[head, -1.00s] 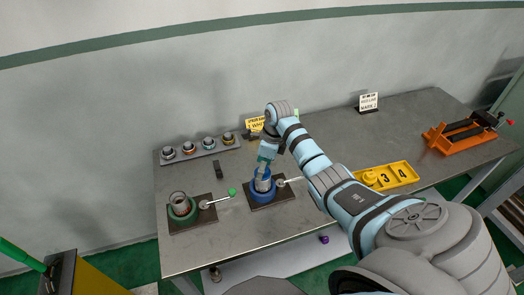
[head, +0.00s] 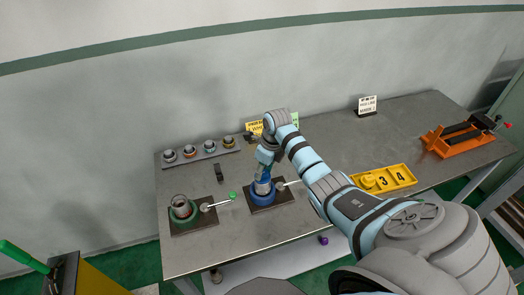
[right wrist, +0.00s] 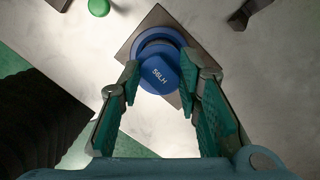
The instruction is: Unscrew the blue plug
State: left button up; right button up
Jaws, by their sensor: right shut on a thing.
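The blue plug (right wrist: 160,74), marked 56LH, sits between the two green-padded fingers of my right gripper (right wrist: 161,82) in the right wrist view. The gripper is shut on it. In the head view my right gripper (head: 265,160) points down over the blue vise (head: 262,198). A grey pipe (head: 262,187) stands upright in that vise, just below the plug. I cannot tell whether the plug still touches the pipe. The blue vise ring also shows behind the plug in the right wrist view (right wrist: 136,48). My left gripper is not in view.
A green vise (head: 183,211) holding a pipe, with a green-knobbed lever (head: 233,195), stands to the left. A rack (head: 203,151) with several fittings lies behind. A yellow numbered tray (head: 401,177) and an orange vise (head: 455,140) are at right.

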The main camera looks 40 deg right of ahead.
grip_shut()
jog(key=shift+r, duration=0.1)
jog(key=shift+r, duration=0.2)
jog(key=shift+r, duration=2.3)
